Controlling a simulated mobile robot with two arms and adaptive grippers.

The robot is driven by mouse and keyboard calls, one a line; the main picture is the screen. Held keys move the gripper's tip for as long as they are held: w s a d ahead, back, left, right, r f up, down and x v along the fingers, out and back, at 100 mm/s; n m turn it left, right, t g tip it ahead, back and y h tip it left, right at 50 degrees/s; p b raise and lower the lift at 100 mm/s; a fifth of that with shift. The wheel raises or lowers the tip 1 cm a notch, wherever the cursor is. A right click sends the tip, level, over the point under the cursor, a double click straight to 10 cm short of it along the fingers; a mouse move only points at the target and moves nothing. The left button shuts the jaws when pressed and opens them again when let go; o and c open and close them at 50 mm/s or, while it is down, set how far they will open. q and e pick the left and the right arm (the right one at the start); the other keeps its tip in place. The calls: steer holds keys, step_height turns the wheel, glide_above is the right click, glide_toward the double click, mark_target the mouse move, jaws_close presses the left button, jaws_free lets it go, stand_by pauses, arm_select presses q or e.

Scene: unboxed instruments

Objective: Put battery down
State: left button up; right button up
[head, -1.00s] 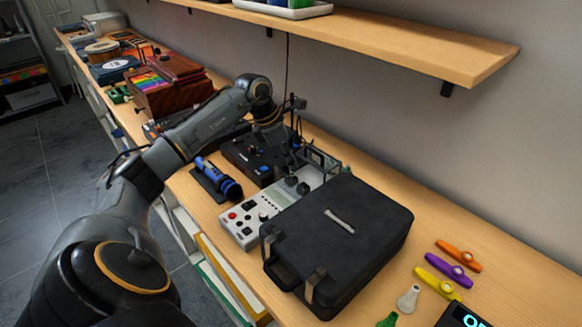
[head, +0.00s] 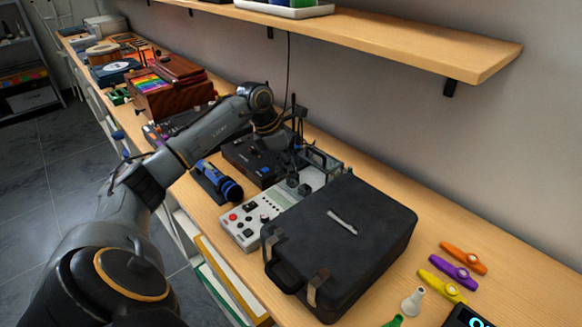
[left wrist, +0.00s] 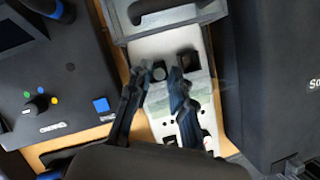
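My left gripper (head: 290,166) is low over the white instrument panel (head: 245,223), beside the black case. In the left wrist view its two dark fingers (left wrist: 158,78) stand apart, with pale panel surface visible between them. A small dark round piece (left wrist: 158,71) shows between the fingertips, with gaps beside it. I cannot tell whether it is the battery or a knob of the panel. A darker square piece (left wrist: 188,61) is just beyond the right finger. I cannot make out a battery for sure in either view. My right gripper is not in view.
The black case (head: 352,235) stands close to the right of the panel. A black box with knobs (head: 240,153) and a blue cylinder (head: 217,182) are to the left. Several kazoos (head: 455,271) lie at the right. A shelf (head: 420,48) runs above the bench.

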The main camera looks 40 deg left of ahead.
arm_select(q)
steer(key=b+v, duration=0.1)
steer(key=v, duration=1.1)
steer(key=shift+f, duration=0.15)
